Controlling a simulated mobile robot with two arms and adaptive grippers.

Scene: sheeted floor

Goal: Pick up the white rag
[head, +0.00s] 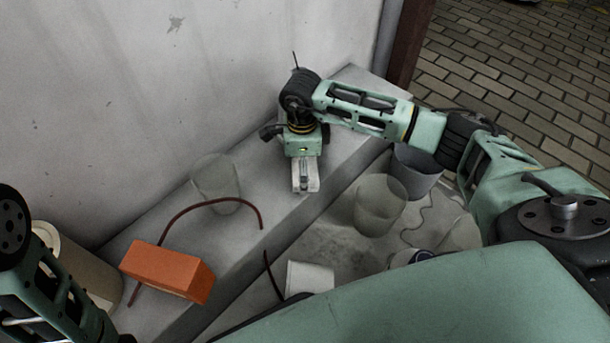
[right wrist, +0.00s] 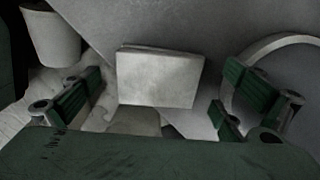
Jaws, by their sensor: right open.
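A pale, flat, block-shaped thing that may be the white rag (right wrist: 160,78) lies ahead of my right gripper in the right wrist view, between the lines of its fingers. In the head view a small pale patch shows at the tip of my right gripper (head: 304,172), over the grey ledge. I cannot tell whether it is the same thing. My right gripper (right wrist: 160,100) is open, with its fingers spread wide to left and right and nothing pinched between them. My left arm shows at the lower left, but its gripper is out of view.
An orange brick (head: 168,271) and a dark red curved rod (head: 212,201) lie on the ledge (head: 135,235). A translucent bucket (head: 215,178) stands near the wall. More buckets (head: 380,205) stand on the lower floor, with a white tub (head: 309,279) nearer me. The wall closes off the left.

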